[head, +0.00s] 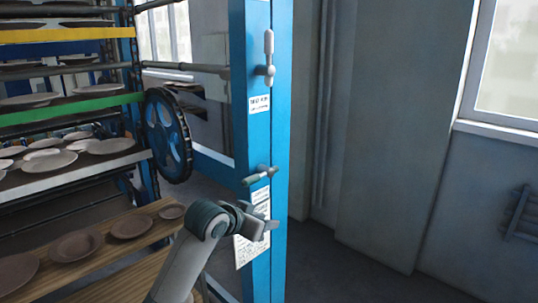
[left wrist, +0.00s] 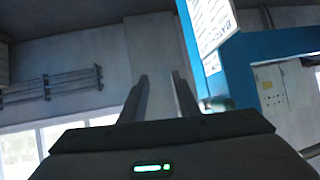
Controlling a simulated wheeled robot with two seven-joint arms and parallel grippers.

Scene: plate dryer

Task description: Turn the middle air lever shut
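The blue post (head: 260,120) stands in the middle of the head view with two grey levers on it. The upper lever (head: 268,55) stands upright. The lower one, seemingly the middle air lever (head: 260,175), lies roughly level, its handle across the post. My left gripper (head: 268,222) is just below this lever, in front of a paper sheet on the post, apart from the lever. In the left wrist view its two fingers (left wrist: 159,80) stand apart with nothing between them. A small rounded part (left wrist: 215,103) beside the right finger cannot be identified. My right gripper is not in view.
A rack of plates on shelves (head: 75,165) fills the left side, with a blue handwheel (head: 167,135) at its edge. White labels (head: 259,104) are on the post. The floor right of the post is clear up to the grey wall (head: 390,130).

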